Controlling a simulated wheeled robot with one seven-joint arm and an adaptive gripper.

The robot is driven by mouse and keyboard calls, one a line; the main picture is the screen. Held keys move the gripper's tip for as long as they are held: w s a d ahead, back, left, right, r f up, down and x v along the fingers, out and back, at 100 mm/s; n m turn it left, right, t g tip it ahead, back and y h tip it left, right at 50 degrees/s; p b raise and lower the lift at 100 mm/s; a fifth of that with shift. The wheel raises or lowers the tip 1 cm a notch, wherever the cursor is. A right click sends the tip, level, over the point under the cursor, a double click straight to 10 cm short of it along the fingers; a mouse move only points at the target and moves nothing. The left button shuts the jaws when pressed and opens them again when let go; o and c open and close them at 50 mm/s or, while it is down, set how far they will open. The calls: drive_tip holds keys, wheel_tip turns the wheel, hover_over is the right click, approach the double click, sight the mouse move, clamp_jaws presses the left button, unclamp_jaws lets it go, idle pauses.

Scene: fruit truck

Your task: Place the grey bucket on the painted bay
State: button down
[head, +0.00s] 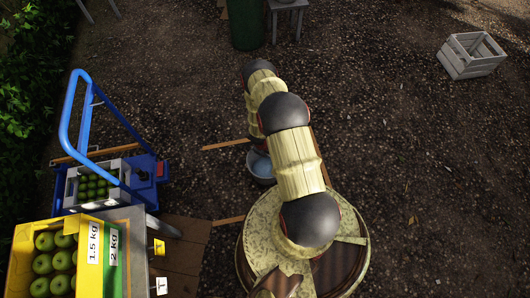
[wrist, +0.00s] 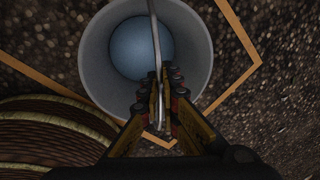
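The grey bucket (head: 261,166) is partly hidden behind my arm in the head view. In the wrist view I look down into its open mouth; the bucket (wrist: 95,55) has a bluish inside bottom. Its thin handle (wrist: 155,35) stands up and runs between the fingers of my gripper (wrist: 160,90), which look closed on it. The painted bay is an orange outline on the ground; its line (wrist: 236,88) bends around the bucket, and another stretch (head: 228,220) shows in the head view. The bucket appears within the outline. I cannot tell whether its base touches the ground.
A blue-handled cart (head: 75,130) with a crate of green apples stands left, with a yellow apple crate (head: 35,232) in front. A pale wooden crate (head: 470,56) lies at upper right. A green bin (head: 246,22) and grey stool (head: 287,8) stand behind. Gravel at right is clear.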

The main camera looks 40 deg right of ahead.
drive_tip(key=shift+w, duration=0.2)
drive_tip(key=c, duration=2.1)
unclamp_jaws()
drive_tip(key=shift+s+f, duration=0.1)
drive_tip(key=shift+o, duration=0.3)
